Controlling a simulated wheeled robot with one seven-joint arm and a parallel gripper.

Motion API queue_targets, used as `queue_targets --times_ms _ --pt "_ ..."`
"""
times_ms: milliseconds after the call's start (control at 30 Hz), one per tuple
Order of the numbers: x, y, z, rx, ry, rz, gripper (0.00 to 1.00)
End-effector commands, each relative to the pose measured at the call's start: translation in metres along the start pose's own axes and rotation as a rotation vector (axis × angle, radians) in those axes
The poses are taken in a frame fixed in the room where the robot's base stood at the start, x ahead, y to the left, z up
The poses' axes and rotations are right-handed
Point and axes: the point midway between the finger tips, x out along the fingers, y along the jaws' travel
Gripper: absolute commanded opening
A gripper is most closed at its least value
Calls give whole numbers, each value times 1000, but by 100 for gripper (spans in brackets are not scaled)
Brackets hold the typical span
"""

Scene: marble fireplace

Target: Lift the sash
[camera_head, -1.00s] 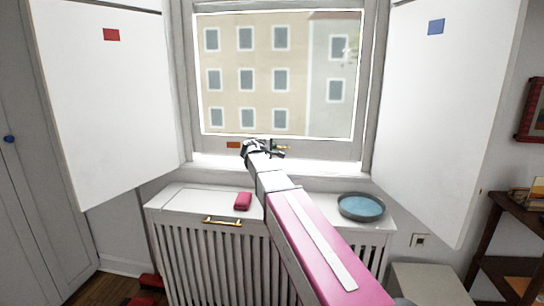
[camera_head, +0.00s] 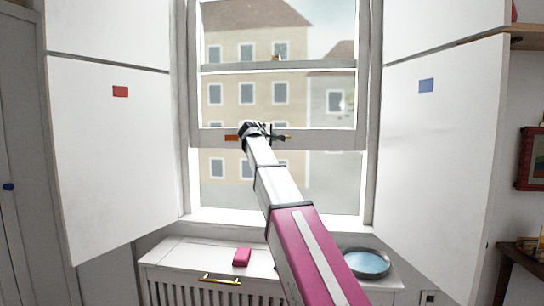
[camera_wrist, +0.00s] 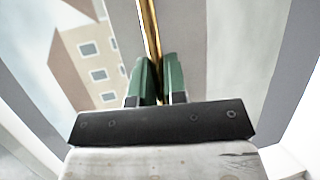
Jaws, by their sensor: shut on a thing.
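The window sash (camera_head: 330,138) is a grey-white frame, with its bottom rail well above the sill (camera_head: 300,222) and an open gap below it. A thin brass handle (camera_head: 287,136) runs along the bottom rail, partly hidden by my gripper. My gripper (camera_head: 270,133) is at the rail, shut on the brass handle. In the wrist view the green fingers of my gripper (camera_wrist: 159,72) close around the brass handle (camera_wrist: 150,28), which runs up between them. A small orange-brown patch (camera_head: 231,138) shows on the rail left of my gripper.
White shutters stand open at the left (camera_head: 115,150) and right (camera_head: 440,150). On the radiator cover (camera_head: 195,256) below lie a pink object (camera_head: 242,257) and a blue-grey dish (camera_head: 367,262). A picture frame (camera_head: 531,160) hangs at far right.

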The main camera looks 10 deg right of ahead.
Motion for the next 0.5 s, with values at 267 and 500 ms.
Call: queue_targets --times_ms 267,500 --pt "-7 39 2 -1 0 3 0" --pt "-8 44 3 -1 0 2 0"
